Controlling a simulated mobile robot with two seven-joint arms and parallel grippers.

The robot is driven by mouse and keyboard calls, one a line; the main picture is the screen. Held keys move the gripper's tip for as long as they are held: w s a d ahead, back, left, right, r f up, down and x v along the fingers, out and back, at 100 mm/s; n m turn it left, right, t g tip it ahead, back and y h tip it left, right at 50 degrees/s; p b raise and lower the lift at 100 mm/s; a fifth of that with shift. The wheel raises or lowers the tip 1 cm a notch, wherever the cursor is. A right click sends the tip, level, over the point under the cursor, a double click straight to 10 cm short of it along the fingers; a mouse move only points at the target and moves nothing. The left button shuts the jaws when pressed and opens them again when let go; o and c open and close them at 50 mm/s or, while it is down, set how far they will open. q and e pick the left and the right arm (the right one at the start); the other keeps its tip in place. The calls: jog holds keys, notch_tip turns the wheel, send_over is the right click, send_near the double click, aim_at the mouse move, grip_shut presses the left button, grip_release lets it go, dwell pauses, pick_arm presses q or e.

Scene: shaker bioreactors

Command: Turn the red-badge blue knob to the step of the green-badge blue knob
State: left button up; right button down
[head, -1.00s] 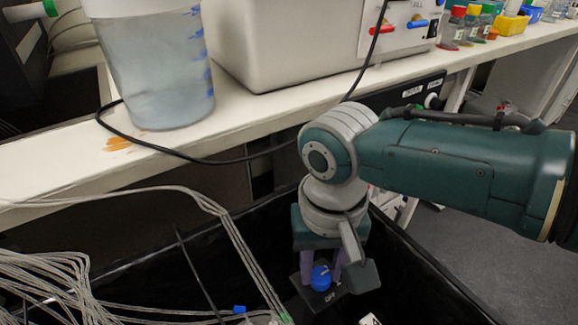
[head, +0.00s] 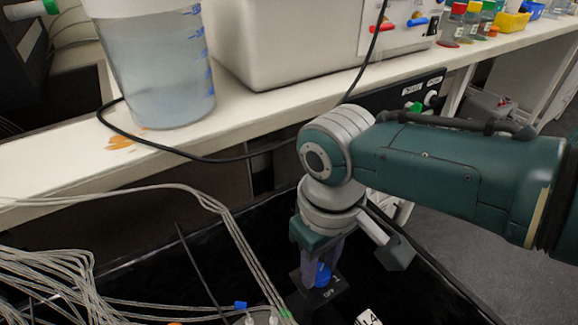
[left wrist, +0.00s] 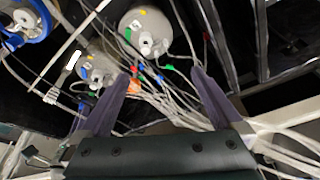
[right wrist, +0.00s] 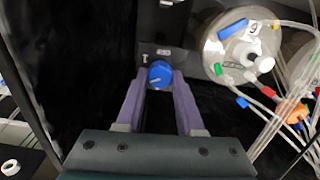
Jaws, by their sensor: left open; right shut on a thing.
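A blue knob (head: 323,274) with a pale pointer line sits on a small dark plate (head: 309,297) inside the black bin. It also shows in the right wrist view (right wrist: 160,74). My right gripper (right wrist: 160,80) is shut on this knob, with a purple finger on each side. In the head view the right gripper (head: 321,268) partly covers the knob. I cannot make out a red or green badge beside it, and no second blue knob is clear. My left gripper (left wrist: 161,80) is open and empty above tubes and vessels; it is outside the head view.
Bundled clear tubes (head: 60,275) cross the bin at left. A capped vessel (right wrist: 240,48) stands right of the knob. The black bin wall (head: 425,262) is close to my right arm. A white bench (head: 75,170) runs behind, holding a water jug (head: 160,75) and a grey box (head: 275,45).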

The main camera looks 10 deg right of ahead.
aim_at(319, 270)
dwell(0.3)
jog(key=c, duration=0.5)
grip_release()
notch_tip(319, 270, up, 10)
jog(key=p, duration=0.5)
